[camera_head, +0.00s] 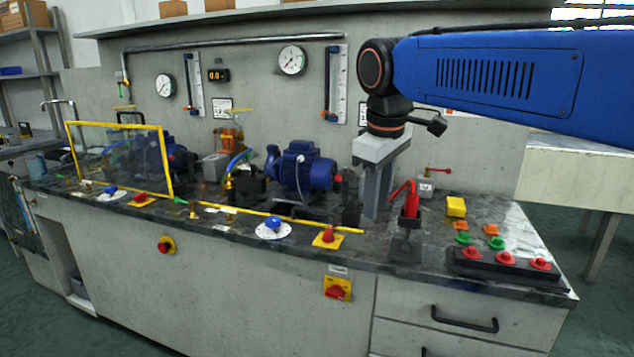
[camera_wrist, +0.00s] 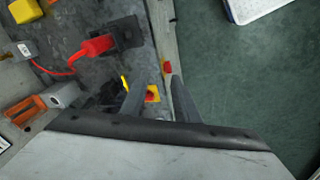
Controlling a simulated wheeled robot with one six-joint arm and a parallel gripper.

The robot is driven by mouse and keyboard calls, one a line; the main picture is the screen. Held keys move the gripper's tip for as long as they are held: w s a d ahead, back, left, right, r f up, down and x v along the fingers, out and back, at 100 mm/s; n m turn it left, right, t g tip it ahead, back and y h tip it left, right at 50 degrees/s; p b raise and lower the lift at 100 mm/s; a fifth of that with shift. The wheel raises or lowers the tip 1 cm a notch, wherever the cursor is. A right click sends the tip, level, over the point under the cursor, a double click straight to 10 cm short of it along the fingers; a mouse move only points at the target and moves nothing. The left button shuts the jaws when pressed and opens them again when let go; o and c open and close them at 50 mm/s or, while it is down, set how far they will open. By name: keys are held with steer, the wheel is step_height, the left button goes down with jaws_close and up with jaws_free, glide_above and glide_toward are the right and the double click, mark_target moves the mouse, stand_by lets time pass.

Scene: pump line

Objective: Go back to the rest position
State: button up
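My gripper (camera_head: 371,212) hangs from the blue arm over the right part of the workbench (camera_head: 300,230), fingers pointing down. It is left of a red-handled device (camera_head: 411,203) on a black base and apart from it. In the wrist view my gripper (camera_wrist: 156,90) has its two grey fingers apart. Nothing is between them but the view of the bench edge and a red knob on a yellow plate (camera_wrist: 152,94) farther below. The red-handled device (camera_wrist: 97,47) with its red cord lies to the upper left there.
A blue pump (camera_head: 303,170) stands behind and left of my gripper. Red and blue valve handles line the front. A yellow block (camera_head: 456,207), orange and green pieces and a black strip of red buttons (camera_head: 505,259) are at right. A yellow-framed clear guard (camera_head: 120,160) stands at left.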

steer(key=s+d+f+m+t, duration=0.1)
steer(key=s+d+f+m, duration=0.4)
steer(key=s+d+f, duration=0.3)
steer(key=s+d+f+m+t, duration=0.1)
steer(key=s+d+f+m, duration=0.4)
steer(key=s+d+f, duration=0.4)
steer(key=s+f, duration=0.3)
steer(key=f, duration=0.3)
steer(key=shift+s, duration=0.25)
steer(key=shift+r, duration=0.1)
